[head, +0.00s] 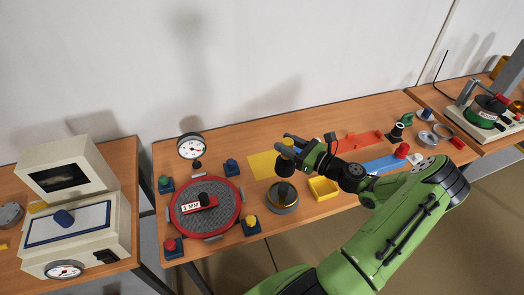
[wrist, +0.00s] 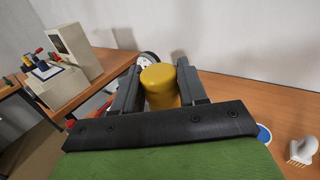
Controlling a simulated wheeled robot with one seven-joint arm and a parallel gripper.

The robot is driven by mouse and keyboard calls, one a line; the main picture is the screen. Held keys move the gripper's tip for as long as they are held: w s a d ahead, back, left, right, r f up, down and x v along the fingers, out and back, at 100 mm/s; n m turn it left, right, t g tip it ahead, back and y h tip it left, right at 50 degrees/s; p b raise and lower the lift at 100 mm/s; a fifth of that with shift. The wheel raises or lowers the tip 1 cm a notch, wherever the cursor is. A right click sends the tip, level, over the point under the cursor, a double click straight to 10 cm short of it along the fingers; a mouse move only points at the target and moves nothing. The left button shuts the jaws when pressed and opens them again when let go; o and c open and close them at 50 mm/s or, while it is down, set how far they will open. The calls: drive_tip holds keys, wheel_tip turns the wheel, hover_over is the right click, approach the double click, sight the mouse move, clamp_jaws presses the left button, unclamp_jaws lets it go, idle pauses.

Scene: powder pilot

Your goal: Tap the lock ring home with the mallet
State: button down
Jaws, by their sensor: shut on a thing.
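My gripper (head: 292,144) is shut on a yellow cylindrical piece (wrist: 159,86), which stands between both fingers in the wrist view. A dark rounded part (head: 285,167) shows just below the fingers in the head view; together these look like the mallet, held upright with its dark end down. The red ring (head: 240,197), likely the lock ring, lies around a grey round sieve disc at the left of the table. A "1 MM" label (head: 198,203) sits on it. My gripper is to the right of the ring, apart from it. Whether the ring is fully seated cannot be told.
Four-coloured knob blocks, such as the blue one (head: 231,167), surround the ring. A dial gauge (head: 192,147) stands behind the ring.

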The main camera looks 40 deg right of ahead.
sight(293, 171)
drive_tip(key=shift+d, duration=0.1)
drive_tip(key=shift+d+f+b, duration=0.1)
drive_tip(key=shift+f+b, duration=0.3)
drive_tip(key=shift+b, duration=0.15)
wheel_tip(293, 171, down, 8)
drive_tip(key=b, duration=0.6)
drive_tip(key=shift+f, duration=0.15)
wheel_tip(293, 171, up, 6)
drive_tip(key=p, duration=0.5)
drive_tip(key=shift+f, duration=0.15)
wheel_tip(293, 171, down, 8)
drive_tip(key=b, duration=0.4)
drive_tip(key=shift+r, duration=0.2)
drive_tip(key=shift+s+r, duration=0.15)
